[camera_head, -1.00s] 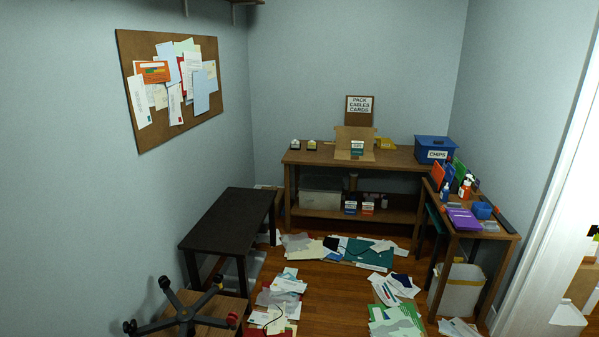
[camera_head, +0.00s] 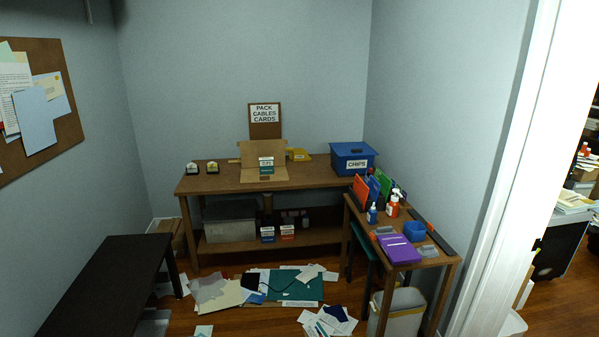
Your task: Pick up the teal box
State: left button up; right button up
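A small teal box (camera_head: 266,170) with a white label on its upper part stands upright at the open cardboard carton (camera_head: 248,155). The carton is on the long wooden table (camera_head: 210,184) against the back wall. I cannot tell whether the box is inside the carton or just in front of it. Neither of my grippers is in view.
A blue CHIPS bin (camera_head: 352,158) stands at the table's right end. A side table (camera_head: 400,258) with folders and bottles stands at the right. A dark bench (camera_head: 105,285) is at the left. Papers (camera_head: 255,285) litter the floor before the table, and a white bin (camera_head: 398,312) stands under the side table.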

aim_at(266, 163)
jog(key=i, duration=2.35)
jog(key=i+z, duration=0.1)
jog(key=i, duration=1.05)
jog(key=i+j, duration=0.15)
jog(key=i, duration=1.05)
